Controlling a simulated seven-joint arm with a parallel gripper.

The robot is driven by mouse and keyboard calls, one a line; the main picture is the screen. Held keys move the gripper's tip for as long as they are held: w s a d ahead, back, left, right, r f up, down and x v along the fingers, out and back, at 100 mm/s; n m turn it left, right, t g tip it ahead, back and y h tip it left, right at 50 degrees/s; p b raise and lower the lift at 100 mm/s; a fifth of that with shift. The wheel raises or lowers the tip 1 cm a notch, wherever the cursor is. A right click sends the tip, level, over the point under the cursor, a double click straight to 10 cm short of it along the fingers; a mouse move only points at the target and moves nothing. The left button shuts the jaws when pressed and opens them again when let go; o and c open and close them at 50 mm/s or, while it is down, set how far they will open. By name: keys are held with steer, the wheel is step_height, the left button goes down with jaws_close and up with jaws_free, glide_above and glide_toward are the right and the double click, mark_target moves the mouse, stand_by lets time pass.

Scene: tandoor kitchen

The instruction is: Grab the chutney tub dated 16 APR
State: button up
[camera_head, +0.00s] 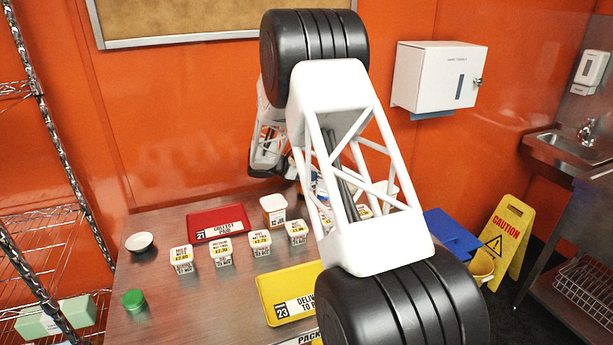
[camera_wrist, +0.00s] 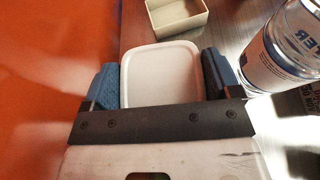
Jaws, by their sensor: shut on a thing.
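My gripper (camera_wrist: 160,82) is shut on a tub with a plain white lid (camera_wrist: 162,70), one blue finger pressed on each side. Only the lid shows in the wrist view, so its date and contents are hidden. In the head view my own arm hides the fingertips and the held tub. Several white-lidded tubs with price labels stand in a row on the counter, among them a left one (camera_head: 182,260) and a right one (camera_head: 297,232). Another tub with orange-brown sides (camera_head: 273,210) stands behind them. Their dates are too small to read.
A red tray (camera_head: 193,234) lies behind the row and a yellow tray (camera_head: 268,291) in front. A small bowl (camera_head: 139,242) and a green-topped item (camera_head: 133,299) are at left. In the wrist view a bottle (camera_wrist: 275,60) stands close right and an open box (camera_wrist: 177,17) beyond.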

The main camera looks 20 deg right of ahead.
step_height(320, 180, up, 8)
steer(key=shift+r, duration=0.1)
stand_by(0.4)
